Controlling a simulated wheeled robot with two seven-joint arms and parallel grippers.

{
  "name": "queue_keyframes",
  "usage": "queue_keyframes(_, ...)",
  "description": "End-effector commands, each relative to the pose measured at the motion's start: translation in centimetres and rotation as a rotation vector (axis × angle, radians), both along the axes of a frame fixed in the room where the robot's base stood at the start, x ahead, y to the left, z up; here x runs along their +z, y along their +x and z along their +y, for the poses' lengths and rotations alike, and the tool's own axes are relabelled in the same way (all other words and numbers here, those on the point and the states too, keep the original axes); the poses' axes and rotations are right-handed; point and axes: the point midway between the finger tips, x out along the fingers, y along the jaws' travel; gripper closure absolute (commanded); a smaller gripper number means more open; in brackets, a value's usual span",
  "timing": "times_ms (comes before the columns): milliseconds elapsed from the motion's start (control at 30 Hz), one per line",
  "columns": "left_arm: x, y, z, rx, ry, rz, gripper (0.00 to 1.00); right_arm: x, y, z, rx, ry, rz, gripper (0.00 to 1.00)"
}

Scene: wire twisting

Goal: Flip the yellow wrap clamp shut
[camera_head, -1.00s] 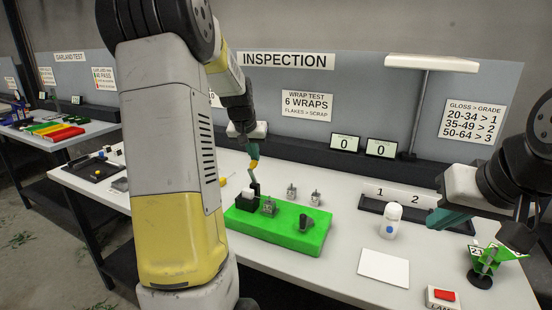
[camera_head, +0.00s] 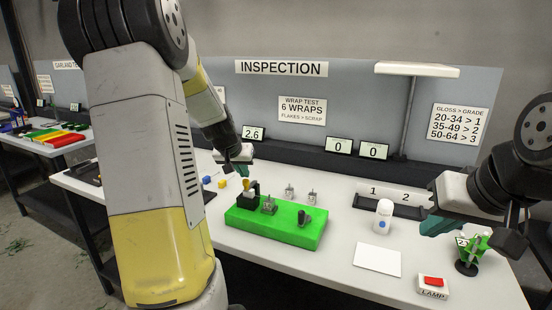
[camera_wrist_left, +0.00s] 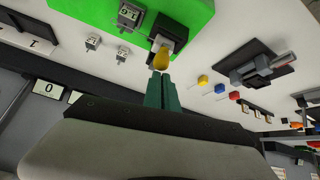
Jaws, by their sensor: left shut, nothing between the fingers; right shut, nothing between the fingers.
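The yellow wrap clamp lever (camera_head: 247,187) stands up from a black clamp body (camera_head: 243,203) at the left end of the green block (camera_head: 280,232). My left gripper (camera_head: 243,172) is shut and empty, with its teal fingers just above the yellow lever. In the left wrist view the yellow lever (camera_wrist_left: 161,57) shows just beyond the tips of the shut fingers (camera_wrist_left: 160,78); I cannot tell whether they touch. My right gripper (camera_head: 436,225) is shut and empty, held over the table's right side, far from the clamp.
A metal block (camera_head: 269,205) and a dark grey knob (camera_head: 305,218) sit on the green block. Two small metal blocks stand behind it. A white bottle (camera_head: 383,216), white card (camera_head: 377,259), lamp button (camera_head: 433,283) and green stand (camera_head: 470,252) are to the right.

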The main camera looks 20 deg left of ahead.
Motion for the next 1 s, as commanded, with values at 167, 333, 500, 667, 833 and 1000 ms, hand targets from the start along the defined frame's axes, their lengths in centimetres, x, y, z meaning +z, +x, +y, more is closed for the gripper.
queue_keyframes(167, -1.7, -1.3, 0.0, 0.000, -0.008, 0.025, 1.00, 0.0, 0.0, 0.0, 0.000, 0.000, 0.000, 1.00)
queue_keyframes(333, -2.5, -1.7, 0.2, 0.000, -0.008, 0.032, 1.00, 0.0, 0.0, 0.0, 0.000, 0.000, 0.000, 1.00)
queue_keyframes(500, -2.9, -1.9, 0.4, 0.003, -0.008, 0.033, 1.00, 0.0, 0.0, 0.0, 0.000, 0.000, 0.000, 1.00)
queue_keyframes(667, -3.0, -2.0, 0.5, 0.004, -0.007, 0.033, 1.00, 0.0, 0.0, 0.0, 0.000, 0.000, 0.000, 1.00)
queue_keyframes(833, -3.0, -2.0, 0.5, 0.003, -0.006, 0.033, 1.00, 0.0, 0.0, 0.0, 0.000, 0.000, 0.000, 1.00)
queue_keyframes(1000, -3.0, -2.0, 0.5, 0.002, -0.006, 0.033, 1.00, 0.0, 0.0, 0.0, 0.000, 0.000, 0.000, 1.00)
